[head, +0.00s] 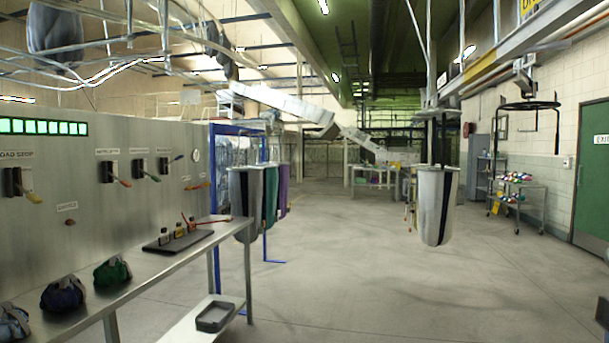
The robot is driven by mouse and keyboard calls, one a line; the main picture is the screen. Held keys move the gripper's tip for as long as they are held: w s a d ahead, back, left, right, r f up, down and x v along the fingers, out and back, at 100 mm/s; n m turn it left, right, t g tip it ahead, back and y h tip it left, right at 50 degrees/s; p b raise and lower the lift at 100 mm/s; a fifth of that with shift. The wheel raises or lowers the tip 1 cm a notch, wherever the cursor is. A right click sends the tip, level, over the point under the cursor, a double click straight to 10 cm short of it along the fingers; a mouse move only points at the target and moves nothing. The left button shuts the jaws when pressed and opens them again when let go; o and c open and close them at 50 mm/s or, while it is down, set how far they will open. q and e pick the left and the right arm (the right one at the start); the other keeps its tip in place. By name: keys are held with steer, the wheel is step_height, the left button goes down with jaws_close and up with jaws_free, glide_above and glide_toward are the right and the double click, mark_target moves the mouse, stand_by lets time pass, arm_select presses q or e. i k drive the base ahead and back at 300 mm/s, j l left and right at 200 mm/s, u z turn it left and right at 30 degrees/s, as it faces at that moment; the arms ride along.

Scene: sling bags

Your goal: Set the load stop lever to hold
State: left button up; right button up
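The load stop lever (33,196) is on the grey panel (120,220) at the left, below a label that appears to read "LOAD STOP".
Similar levers (118,176) sit right of it, below a green-lit display (42,127). A metal bench (170,258) below the panel bears bundled bags (63,294) and a dark tray (180,237). Hanging bags (437,205) stand beyond. The floor (340,270) is clear at centre.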

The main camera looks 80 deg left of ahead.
mark_target(33, 197)
steer(key=u, duration=4.1)
steer(key=i+l+u, duration=0.1)
steer(key=i, duration=0.4)
steer(key=i+l+u, duration=0.1)
steer(key=i+l, duration=0.15)
steer(key=i, duration=0.3)
steer(key=i+l+u, duration=0.1)
steer(key=i+l, duration=0.15)
steer(key=i, duration=0.25)
steer(key=i+l, duration=0.25)
steer(key=i, duration=0.25)
steer(key=j+u, duration=0.05)
